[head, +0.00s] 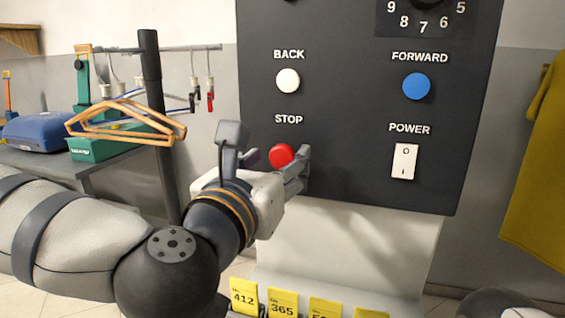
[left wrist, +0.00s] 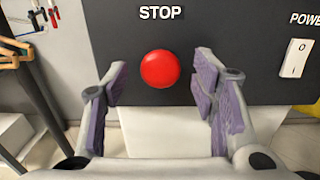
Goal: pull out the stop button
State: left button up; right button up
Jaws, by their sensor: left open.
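The red round stop button (head: 281,156) sits on a dark control panel (head: 345,120) under the word STOP. In the left wrist view the red button (left wrist: 160,69) shows whole, between and beyond the two finger pads. My left gripper (head: 277,157) is open in front of the panel, with one finger on each side of the button. In the left wrist view the open gripper (left wrist: 161,88) has clear gaps between its pads and the button. My right gripper is not seen; only a bit of my right arm shows at the bottom right.
The panel also has a white BACK button (head: 288,81), a blue FORWARD button (head: 416,86) and a white POWER switch (head: 404,161). Yellow numbered tags (head: 283,303) hang below. A rack with wooden hangers (head: 125,125) stands left, and a yellow garment (head: 540,170) hangs right.

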aim_at(281, 156)
pick_arm(q)
jog(key=shift+x, duration=1.7)
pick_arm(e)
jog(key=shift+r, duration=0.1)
pick_arm(q)
grip_shut()
jog(key=shift+p+v, duration=0.45)
jog(key=shift+v, duration=0.5)
jog(key=shift+w+f, duration=0.1)
grip_release()
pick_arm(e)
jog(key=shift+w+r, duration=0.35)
